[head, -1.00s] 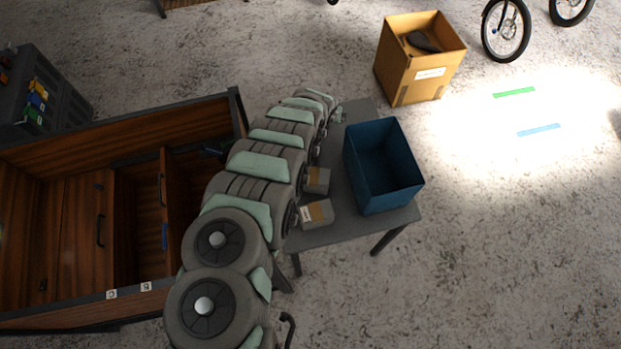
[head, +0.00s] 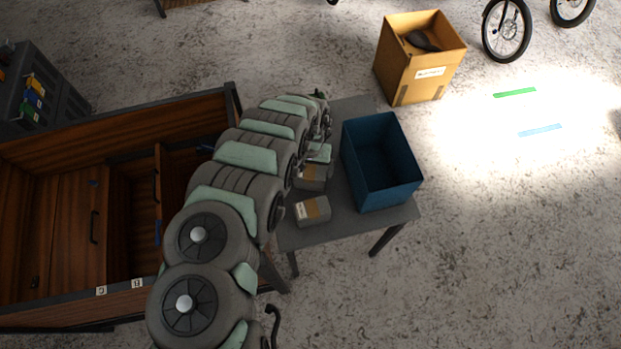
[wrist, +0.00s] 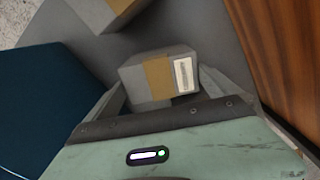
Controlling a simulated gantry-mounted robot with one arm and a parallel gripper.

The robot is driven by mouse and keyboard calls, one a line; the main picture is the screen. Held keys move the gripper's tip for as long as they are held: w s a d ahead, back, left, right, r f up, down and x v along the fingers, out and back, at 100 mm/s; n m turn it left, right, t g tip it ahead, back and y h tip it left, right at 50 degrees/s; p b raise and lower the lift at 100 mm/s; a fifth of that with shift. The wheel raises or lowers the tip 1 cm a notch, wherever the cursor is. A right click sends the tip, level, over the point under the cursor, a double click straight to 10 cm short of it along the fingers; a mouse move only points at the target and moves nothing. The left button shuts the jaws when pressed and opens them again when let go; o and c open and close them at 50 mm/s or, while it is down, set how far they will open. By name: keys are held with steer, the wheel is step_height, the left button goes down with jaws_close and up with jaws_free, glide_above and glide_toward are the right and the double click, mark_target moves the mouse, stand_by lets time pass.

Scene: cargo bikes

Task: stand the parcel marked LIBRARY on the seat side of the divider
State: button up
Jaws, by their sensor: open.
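Two grey parcels with tan tape bands lie on the grey table in the head view: a near one (head: 313,210) and a farther one (head: 311,178) partly hidden by my arm. My gripper (wrist: 164,80) is open in the wrist view, its fingers on either side of one grey parcel (wrist: 145,82). That parcel has a white label, too small to read; I cannot tell whether the fingers touch it. The wooden cargo box (head: 190,105) stands left of the table. Its upright divider (head: 159,185) is partly seen; my arm hides the area right of it.
A blue bin (head: 382,190) stands on the table right of the parcels and borders the wrist view's left (wrist: 40,105). Another parcel (wrist: 98,12) is at the wrist view's top. A cardboard box (head: 410,75) stands on the floor behind. A dark crate rack (head: 45,90) is far left.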

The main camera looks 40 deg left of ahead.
steer(key=f+b, duration=0.2)
steer(key=f, duration=0.1)
steer(key=f+b, duration=0.1)
steer(key=f, duration=0.1)
steer(key=shift+s+d+b, duration=0.15)
steer(key=shift+s+b, duration=0.15)
steer(key=shift+r, duration=0.1)
steer(key=shift+r, duration=0.1)
steer(key=c, duration=1.6)
